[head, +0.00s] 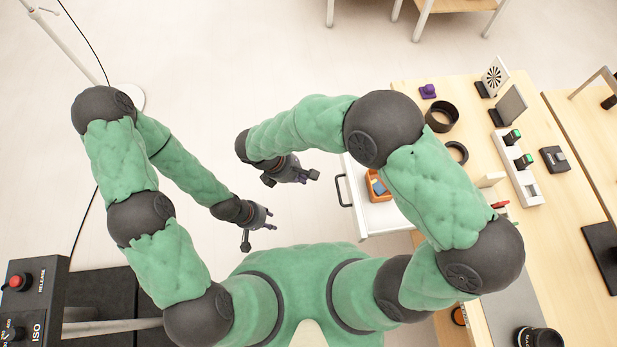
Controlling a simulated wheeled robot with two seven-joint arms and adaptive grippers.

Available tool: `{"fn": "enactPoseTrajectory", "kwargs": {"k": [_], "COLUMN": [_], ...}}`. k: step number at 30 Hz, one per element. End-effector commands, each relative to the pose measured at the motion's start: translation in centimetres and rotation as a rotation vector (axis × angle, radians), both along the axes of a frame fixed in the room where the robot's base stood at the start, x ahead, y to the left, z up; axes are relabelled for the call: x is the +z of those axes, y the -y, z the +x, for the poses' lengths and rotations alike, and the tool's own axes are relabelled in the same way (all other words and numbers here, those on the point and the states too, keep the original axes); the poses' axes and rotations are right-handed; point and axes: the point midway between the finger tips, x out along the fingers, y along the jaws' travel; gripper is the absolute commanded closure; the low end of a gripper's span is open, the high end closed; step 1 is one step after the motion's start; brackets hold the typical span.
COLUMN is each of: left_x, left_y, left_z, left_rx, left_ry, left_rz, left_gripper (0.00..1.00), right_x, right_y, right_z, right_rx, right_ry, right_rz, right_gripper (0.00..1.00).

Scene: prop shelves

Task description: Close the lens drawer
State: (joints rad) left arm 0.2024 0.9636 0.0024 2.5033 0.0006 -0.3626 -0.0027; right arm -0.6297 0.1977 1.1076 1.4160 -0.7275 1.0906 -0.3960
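A white drawer (385,217) stands pulled out from the left side of the wooden table, with a dark bar handle (343,192) on its front. An orange box (377,187) with small items lies inside. Part of the drawer is hidden under my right arm. My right gripper (291,179) is open and empty, left of the handle and apart from it. My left gripper (259,229) is open and empty, lower and further left, clear of the drawer.
A dark control panel (30,295) is at lower left. Floor left of the drawer is free.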

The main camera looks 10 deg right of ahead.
Motion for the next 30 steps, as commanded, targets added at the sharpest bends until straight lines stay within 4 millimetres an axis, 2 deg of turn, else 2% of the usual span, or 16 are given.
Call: {"fn": "enactPoseTrajectory", "kwargs": {"k": [3,14,15,21,30], "left_x": [-1.0,-3.5,-3.4,-3.8,-4.0], "left_y": [0.0,0.0,0.0,0.0,0.0], "left_z": [0.0,0.0,0.0,0.0,0.0], "left_rx": [0.0,0.0,0.0,0.0,0.0], "left_ry": [0.0,0.0,-0.001,0.0,0.0], "left_rz": [0.0,0.0,0.0,0.0,0.0], "left_gripper": [0.61,0.61,0.61,0.61,0.61], "right_x": [-2.2,-8.3,-7.7,-7.2,-6.9], "right_y": [1.0,4.0,4.5,6.6,7.7], "right_z": [-0.1,0.0,0.2,0.1,0.1], "right_rx": [-0.003,-0.005,-0.007,-0.007,-0.003], "right_ry": [-0.003,-0.002,0.002,0.0,-0.001], "right_rz": [-0.001,0.001,0.003,0.002,0.001], "right_gripper": [1.0,1.0,1.0,1.0,1.0]}}
